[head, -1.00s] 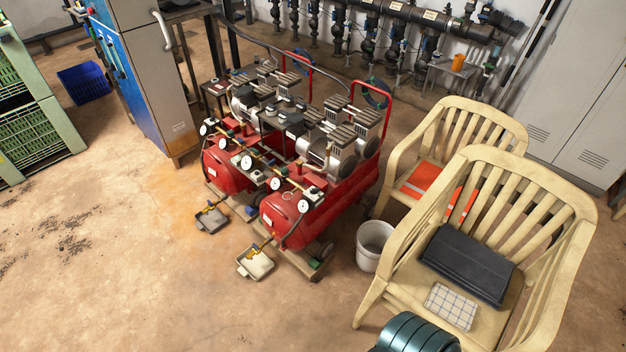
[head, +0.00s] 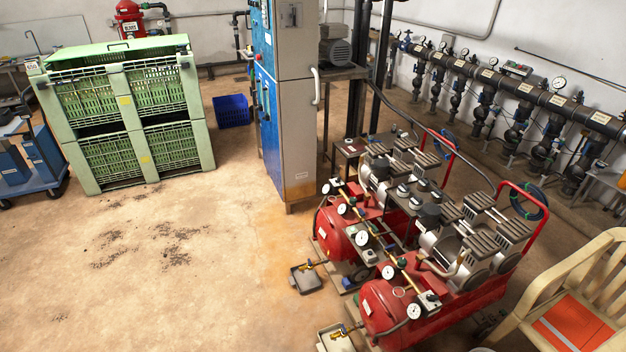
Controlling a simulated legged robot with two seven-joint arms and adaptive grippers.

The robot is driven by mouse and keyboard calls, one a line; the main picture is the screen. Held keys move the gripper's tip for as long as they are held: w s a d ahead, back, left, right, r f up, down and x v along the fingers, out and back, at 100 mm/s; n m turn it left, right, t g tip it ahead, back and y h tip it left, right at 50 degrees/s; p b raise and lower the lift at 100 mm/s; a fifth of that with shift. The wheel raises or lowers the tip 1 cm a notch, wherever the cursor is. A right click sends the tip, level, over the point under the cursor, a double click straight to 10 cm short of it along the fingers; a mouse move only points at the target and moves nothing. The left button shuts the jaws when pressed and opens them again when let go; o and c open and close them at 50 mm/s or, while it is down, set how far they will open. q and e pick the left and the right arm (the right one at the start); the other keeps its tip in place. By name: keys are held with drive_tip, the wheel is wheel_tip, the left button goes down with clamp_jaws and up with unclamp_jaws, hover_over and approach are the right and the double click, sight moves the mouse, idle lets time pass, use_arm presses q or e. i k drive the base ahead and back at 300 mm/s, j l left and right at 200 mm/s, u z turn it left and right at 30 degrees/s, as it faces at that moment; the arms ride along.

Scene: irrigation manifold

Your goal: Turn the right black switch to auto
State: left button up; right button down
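A tall cabinet stands at the upper middle, with a blue front (head: 267,125) seen at a steep slant and a grey side (head: 295,125). Small dark fittings and lighter marks show on the blue front, but they are too small and slanted to tell a black switch or its setting. Neither of my grippers is in view.
Two red compressors (head: 385,305) with gauges stand right of the cabinet, with small trays (head: 306,279) on the floor. A green crate stack (head: 75,147), blue bin (head: 232,110) and blue cart (head: 40,160) are left. A cream chair (head: 545,300) is lower right. The left-centre floor is open.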

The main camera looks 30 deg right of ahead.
sight(432, 297)
drive_tip(key=u, duration=0.45)
drive_tip(key=i+l+u, duration=0.1)
drive_tip(key=u, duration=0.35)
drive_tip(key=l+u, duration=0.2)
drive_tip(key=u, duration=0.25)
drive_tip(key=i+l+u, duration=0.1)
drive_tip(key=u, duration=0.35)
drive_tip(key=l+u, duration=0.1)
drive_tip(key=u, duration=1.1)
drive_tip(key=k+l+u, duration=0.1)
drive_tip(key=u, duration=1.15)
drive_tip(key=k+u, duration=0.15)
drive_tip(key=u, duration=1.05)
drive_tip(key=k+j+u, duration=0.1)
drive_tip(key=u, duration=0.5)
drive_tip(key=j+u, duration=0.1)
drive_tip(key=u, duration=0.5)
